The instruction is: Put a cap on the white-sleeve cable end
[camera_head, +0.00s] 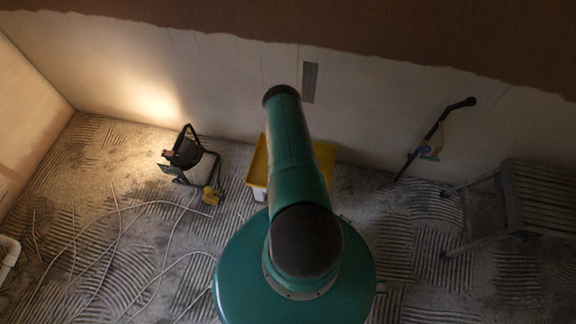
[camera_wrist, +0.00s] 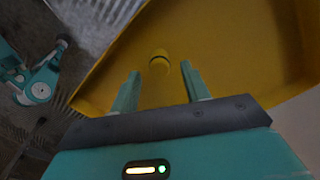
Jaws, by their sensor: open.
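A small yellow cap (camera_wrist: 159,62) lies in a yellow tub (camera_wrist: 228,50), seen in the wrist view. My gripper (camera_wrist: 161,72) is open, its two green fingers pointing into the tub with the cap ahead, roughly between the tips. Nothing is held; I cannot tell how far the fingertips are from the cap. In the head view the yellow tub (camera_head: 257,165) stands on the floor by the wall, partly hidden behind my arm, which also hides the gripper. I cannot make out a white-sleeve cable end in either view.
A work lamp (camera_head: 185,152) lights the wall at the left. Pale cables (camera_head: 118,235) loop over the ridged floor. A grey panel (camera_head: 310,82) is on the wall. A black-handled tool (camera_head: 436,138) leans at the right near a slatted grey step stool (camera_head: 530,200).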

